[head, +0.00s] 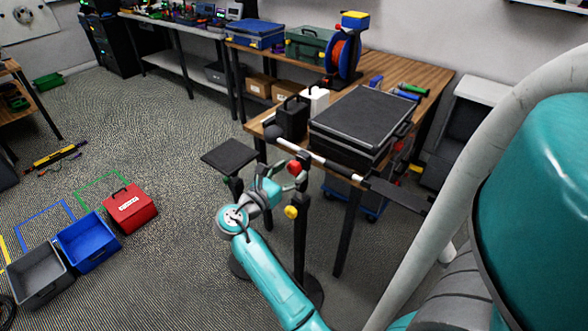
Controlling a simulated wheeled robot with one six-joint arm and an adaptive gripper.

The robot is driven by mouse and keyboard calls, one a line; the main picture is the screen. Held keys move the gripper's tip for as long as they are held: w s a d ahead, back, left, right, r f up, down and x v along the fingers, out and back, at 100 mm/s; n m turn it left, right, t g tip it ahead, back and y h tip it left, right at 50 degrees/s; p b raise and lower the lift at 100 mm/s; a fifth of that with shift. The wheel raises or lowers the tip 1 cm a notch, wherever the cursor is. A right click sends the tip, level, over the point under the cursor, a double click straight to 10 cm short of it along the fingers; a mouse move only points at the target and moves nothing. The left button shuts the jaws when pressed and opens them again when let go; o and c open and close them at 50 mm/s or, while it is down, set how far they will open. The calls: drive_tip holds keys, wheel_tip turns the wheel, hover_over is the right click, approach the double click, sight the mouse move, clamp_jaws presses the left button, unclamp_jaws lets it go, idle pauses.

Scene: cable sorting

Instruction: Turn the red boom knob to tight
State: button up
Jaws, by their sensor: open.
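The red boom knob (294,167) is on the stand's joint, just under the boom. The boom (335,168) is a black and white bar running from upper left to lower right. A black upright pole (300,245) carries it, with a yellow knob (291,212) lower down. My gripper (293,177) is open and right by the red knob, from the lower left. Its fingers are small and partly lost against the stand. I cannot tell whether they touch or surround the knob. The knob's marking is too small to read.
A wooden workbench (432,84) with a black case (365,118) stands close behind the boom. A small black stand platform (229,156) is left of my gripper. A red box (130,208), a blue bin (87,242) and a grey bin (40,276) sit on the floor at left.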

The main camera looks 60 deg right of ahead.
drive_tip(key=shift+x, duration=0.9)
drive_tip(key=c, duration=1.2)
drive_tip(key=shift+o, duration=0.2)
drive_tip(key=shift+m, duration=2.9)
